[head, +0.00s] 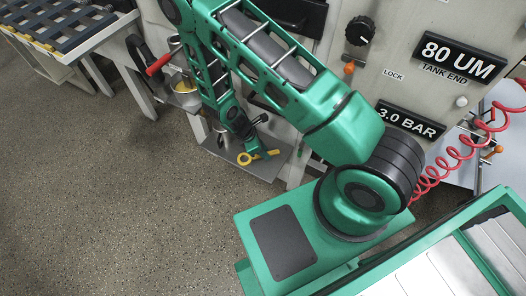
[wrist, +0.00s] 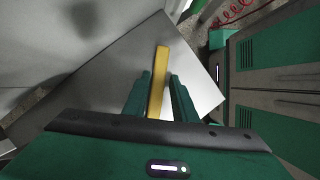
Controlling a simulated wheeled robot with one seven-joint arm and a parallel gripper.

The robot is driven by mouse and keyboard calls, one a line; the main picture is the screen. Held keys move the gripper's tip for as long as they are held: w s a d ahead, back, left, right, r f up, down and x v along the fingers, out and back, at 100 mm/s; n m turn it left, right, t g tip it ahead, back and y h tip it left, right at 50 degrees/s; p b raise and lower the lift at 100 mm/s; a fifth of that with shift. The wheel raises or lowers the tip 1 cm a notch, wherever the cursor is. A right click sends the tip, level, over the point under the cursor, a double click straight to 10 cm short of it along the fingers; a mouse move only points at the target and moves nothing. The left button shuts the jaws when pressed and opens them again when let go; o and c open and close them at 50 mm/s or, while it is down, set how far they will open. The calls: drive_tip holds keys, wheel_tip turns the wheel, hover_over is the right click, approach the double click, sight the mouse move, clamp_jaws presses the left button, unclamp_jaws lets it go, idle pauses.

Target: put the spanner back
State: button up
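The yellow spanner (head: 260,157) shows in the head view just above or at the low grey metal shelf, with its ring end to the left. My gripper (head: 256,149) points down at the spanner's middle. In the wrist view the spanner (wrist: 159,80) is a yellow bar between the two green fingers of my gripper (wrist: 160,82), and the fingertips lie close against both its sides. The gripper looks shut on it. Whether the spanner touches the shelf is hard to tell. Where it belongs cannot be made out.
The low grey shelf (head: 274,166) sticks out from the coating machine (head: 400,50). A slatted rack table (head: 62,30) stands at the upper left. The speckled floor (head: 110,190) is clear.

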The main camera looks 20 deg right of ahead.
drive_tip(key=v, duration=1.2)
drive_tip(key=shift+r, duration=0.4)
drive_tip(key=shift+w, duration=0.1)
